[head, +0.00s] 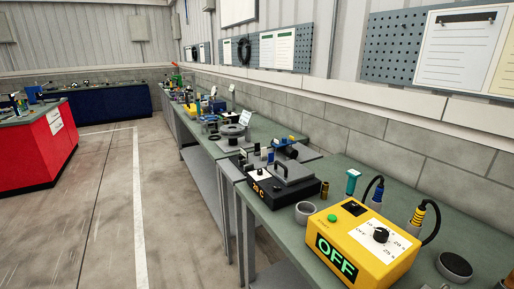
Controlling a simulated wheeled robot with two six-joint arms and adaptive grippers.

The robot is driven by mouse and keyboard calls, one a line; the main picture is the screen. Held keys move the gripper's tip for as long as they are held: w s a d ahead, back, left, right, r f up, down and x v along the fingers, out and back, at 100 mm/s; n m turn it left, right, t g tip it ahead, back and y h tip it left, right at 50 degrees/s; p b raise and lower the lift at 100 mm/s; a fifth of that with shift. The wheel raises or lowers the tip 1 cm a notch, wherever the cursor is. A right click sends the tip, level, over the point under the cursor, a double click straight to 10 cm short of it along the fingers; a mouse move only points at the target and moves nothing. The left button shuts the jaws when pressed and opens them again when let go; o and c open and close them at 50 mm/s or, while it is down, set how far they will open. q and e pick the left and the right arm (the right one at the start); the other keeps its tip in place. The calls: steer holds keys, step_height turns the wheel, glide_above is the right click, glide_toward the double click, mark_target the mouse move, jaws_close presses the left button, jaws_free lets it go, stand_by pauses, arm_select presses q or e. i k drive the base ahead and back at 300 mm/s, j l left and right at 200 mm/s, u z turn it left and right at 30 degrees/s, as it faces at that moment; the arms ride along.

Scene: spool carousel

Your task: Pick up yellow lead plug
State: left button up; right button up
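The plug with yellow bands (417,217) stands at the back right of the yellow control box (362,252), with a black cable arching from its top down to the right. A similar plug with a blue band (376,195) stands to its left, also with a black cable. Both look upright; what they sit in is hard to make out. The yellow box shows "OFF" on its front display and has a black dial and a green button on top. Neither of my grippers can be made out in the head view.
The green bench top (345,173) runs away along the wall. Open floor (110,210) lies left.

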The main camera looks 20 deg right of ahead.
mark_target(420, 213)
steer(key=i+j+z, duration=0.15)
steer(key=z, duration=0.3)
steer(key=i+j+z, duration=0.3)
steer(key=z, duration=0.15)
steer(key=i+j+z, duration=0.25)
steer(key=j+z, duration=0.15)
steer(key=i+j+z, duration=0.15)
steer(key=j+z, duration=0.6)
steer(key=z, duration=0.15)
steer(key=i+j, duration=0.05)
